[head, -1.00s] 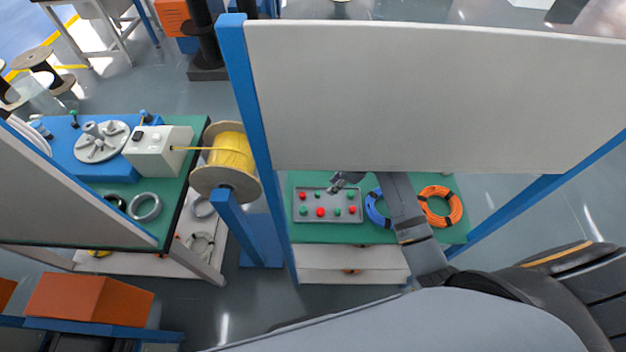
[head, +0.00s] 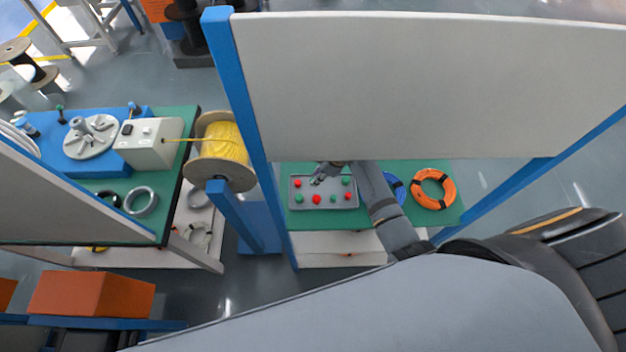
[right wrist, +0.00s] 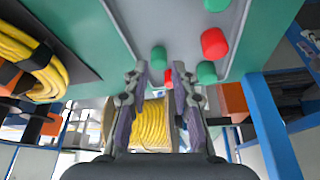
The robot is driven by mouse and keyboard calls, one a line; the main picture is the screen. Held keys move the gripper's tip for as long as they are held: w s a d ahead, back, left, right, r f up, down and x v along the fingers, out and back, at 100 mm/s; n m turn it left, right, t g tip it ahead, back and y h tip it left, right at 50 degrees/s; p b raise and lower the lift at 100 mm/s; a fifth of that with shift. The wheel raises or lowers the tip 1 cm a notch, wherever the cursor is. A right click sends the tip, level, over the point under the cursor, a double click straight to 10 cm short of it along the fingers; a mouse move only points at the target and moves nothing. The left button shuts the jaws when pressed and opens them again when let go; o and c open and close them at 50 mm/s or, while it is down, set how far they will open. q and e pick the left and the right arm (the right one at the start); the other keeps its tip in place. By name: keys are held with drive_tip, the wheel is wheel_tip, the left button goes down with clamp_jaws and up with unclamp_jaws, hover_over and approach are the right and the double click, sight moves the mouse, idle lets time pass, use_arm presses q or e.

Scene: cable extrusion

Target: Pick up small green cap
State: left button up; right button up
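Small green caps and red caps lie on a grey tray (head: 323,206) on the green bench top. In the head view, green caps show at the tray's right back (head: 346,181) and front left (head: 299,198). My right gripper (head: 318,178) is over the tray's back edge and partly covers that area. In the right wrist view, my right gripper (right wrist: 160,72) is open, with nothing held. A green cap (right wrist: 158,57) shows near and between its fingertips, with a red cap (right wrist: 169,77) beside it. Whether the fingers touch a cap cannot be told. My left gripper is not in view.
A blue cable coil (head: 394,187) and an orange cable coil (head: 433,189) lie right of the tray. A yellow cable spool (head: 222,150) stands to the left.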

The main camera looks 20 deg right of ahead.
drive_tip(key=x, duration=0.2)
drive_tip(key=shift+w+a+f, duration=0.15)
drive_tip(key=shift+w+f, duration=0.05)
drive_tip(key=shift+f, duration=0.15)
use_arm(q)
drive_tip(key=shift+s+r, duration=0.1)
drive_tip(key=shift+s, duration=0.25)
use_arm(e)
drive_tip(key=c, duration=0.3)
drive_tip(key=shift+c, duration=0.2)
drive_tip(key=shift+r, duration=0.15)
wheel_tip(320, 180, up, 7)
drive_tip(key=b, duration=0.1)
drive_tip(key=s+d, duration=0.3)
drive_tip(key=d, duration=0.2)
drive_tip(key=s+d+b, duration=0.1)
drive_tip(key=s+d, duration=0.2)
drive_tip(key=d, duration=0.1)
drive_tip(key=s+d+b, duration=0.1)
drive_tip(key=s+d, duration=0.2)
drive_tip(key=d, duration=0.2)
drive_tip(key=shift+d, duration=0.35)
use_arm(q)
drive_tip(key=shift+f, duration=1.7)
use_arm(e)
drive_tip(key=shift+s+d, duration=0.15)
drive_tip(key=shift+d, duration=0.25)
